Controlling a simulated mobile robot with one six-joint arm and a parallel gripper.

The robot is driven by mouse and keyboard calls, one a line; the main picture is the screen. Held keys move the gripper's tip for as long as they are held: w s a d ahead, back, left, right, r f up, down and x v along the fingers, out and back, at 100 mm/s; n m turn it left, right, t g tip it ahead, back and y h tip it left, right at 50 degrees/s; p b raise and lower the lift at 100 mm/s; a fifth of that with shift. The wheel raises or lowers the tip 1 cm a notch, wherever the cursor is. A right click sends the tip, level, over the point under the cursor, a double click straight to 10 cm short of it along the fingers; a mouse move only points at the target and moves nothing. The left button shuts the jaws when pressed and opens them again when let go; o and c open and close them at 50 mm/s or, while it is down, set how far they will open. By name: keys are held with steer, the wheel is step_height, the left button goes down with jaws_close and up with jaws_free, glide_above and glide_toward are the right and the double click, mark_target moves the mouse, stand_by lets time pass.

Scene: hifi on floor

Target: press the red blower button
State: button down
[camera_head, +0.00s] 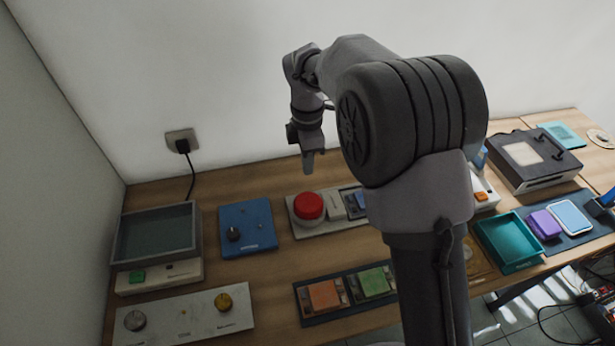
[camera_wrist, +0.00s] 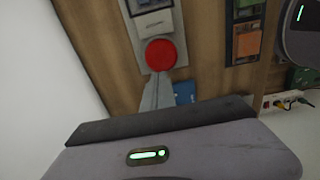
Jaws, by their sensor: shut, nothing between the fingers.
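The red blower button (camera_head: 309,206) is a large round red dome on a light panel (camera_head: 300,228) near the middle of the table. It also shows in the wrist view (camera_wrist: 161,55), just beyond my fingertips. My gripper (camera_head: 309,170) points down above and slightly behind the button in the head view, with a visible gap. In the wrist view my closed fingers (camera_wrist: 157,90) reach toward the near edge of the button; contact cannot be made out there. The fingers are shut and empty.
A blue panel with a knob (camera_head: 248,228) lies left of the button, and a grey bin (camera_head: 157,238) stands farther left. A white switch (camera_head: 335,206) adjoins the button. Orange and green pads (camera_head: 347,292) lie in front. A wall runs behind the table.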

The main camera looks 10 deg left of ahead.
mark_target(308, 201)
step_height(308, 201, down, 12)
steer(key=b, duration=0.4)
steer(key=shift+f, duration=0.1)
steer(key=shift+s+f, duration=0.1)
steer(key=shift+f, duration=0.9)
step_height(308, 201, up, 14)
steer(key=p, duration=0.6)
steer(key=shift+r+p, duration=0.2)
steer(key=shift+p, duration=0.15)
